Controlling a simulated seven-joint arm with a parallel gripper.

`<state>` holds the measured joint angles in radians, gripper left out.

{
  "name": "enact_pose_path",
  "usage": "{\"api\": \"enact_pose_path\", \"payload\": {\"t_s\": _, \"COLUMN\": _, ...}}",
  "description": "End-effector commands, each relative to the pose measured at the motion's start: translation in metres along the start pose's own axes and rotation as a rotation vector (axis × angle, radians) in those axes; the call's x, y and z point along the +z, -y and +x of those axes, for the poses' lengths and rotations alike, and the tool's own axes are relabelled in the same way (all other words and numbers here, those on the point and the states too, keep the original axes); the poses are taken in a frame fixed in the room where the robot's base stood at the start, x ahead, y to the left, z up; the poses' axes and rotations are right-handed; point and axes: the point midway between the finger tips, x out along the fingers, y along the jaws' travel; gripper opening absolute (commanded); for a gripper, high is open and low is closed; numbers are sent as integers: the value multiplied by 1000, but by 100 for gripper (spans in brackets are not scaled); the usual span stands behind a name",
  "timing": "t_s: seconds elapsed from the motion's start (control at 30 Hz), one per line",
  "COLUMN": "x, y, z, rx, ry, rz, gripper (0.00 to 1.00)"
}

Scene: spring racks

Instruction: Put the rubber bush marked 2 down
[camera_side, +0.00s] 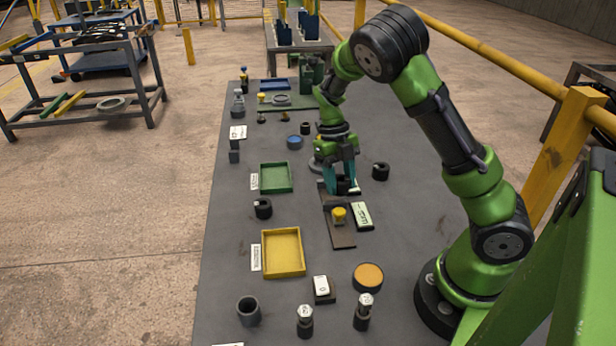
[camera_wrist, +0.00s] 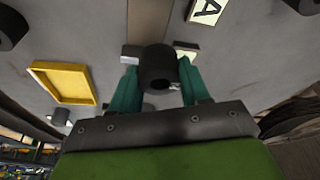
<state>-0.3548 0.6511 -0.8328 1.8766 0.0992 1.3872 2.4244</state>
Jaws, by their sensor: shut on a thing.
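My gripper (camera_side: 342,178) is low over the far end of a narrow brown board on the grey table. Its teal fingers are shut on a black rubber bush (camera_side: 343,186), which also shows between the fingers in the wrist view (camera_wrist: 158,68). The bush is a thick ring with a dark hole. No number can be read on it. I cannot tell whether it touches the board. Other black bushes stand on the table, one left of the board (camera_side: 263,209) and one to the right of my gripper (camera_side: 380,171).
A yellow knob (camera_side: 339,214) stands on the brown board (camera_side: 342,238), beside a green-and-white card (camera_side: 362,216). A green tray (camera_side: 276,177) and a yellow tray (camera_side: 284,253) lie to the left. An orange disc (camera_side: 368,277) and metal-topped parts are at the near end.

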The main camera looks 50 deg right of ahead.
Motion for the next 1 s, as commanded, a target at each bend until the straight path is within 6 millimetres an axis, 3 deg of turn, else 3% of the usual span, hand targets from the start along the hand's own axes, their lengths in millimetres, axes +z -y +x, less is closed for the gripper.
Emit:
{"api": "enact_pose_path", "payload": {"t_s": 0.1, "x": 20, "y": -2, "z": -4, "rx": -2, "ry": -1, "rz": 1, "gripper": 15}}
{"api": "enact_pose_path", "payload": {"t_s": 0.2, "x": 28, "y": -3, "z": -6, "rx": -1, "ry": -1, "rz": -1, "gripper": 15}}
{"api": "enact_pose_path", "payload": {"t_s": 0.33, "x": 31, "y": -4, "z": 0, "rx": 0, "ry": -3, "rz": -1, "gripper": 15}}
{"api": "enact_pose_path", "payload": {"t_s": 0.57, "x": 39, "y": -4, "z": 27, "rx": -1, "ry": -3, "rz": 0, "gripper": 15}}
{"api": "enact_pose_path", "payload": {"t_s": 0.9, "x": 40, "y": -4, "z": 30, "rx": -1, "ry": -1, "rz": -1, "gripper": 15}}
{"api": "enact_pose_path", "payload": {"t_s": 0.93, "x": 40, "y": -4, "z": 30, "rx": -1, "ry": 0, "rz": -2, "gripper": 47}}
{"api": "enact_pose_path", "payload": {"t_s": 1.0, "x": 40, "y": -4, "z": 30, "rx": 0, "ry": 0, "rz": -2, "gripper": 57}}
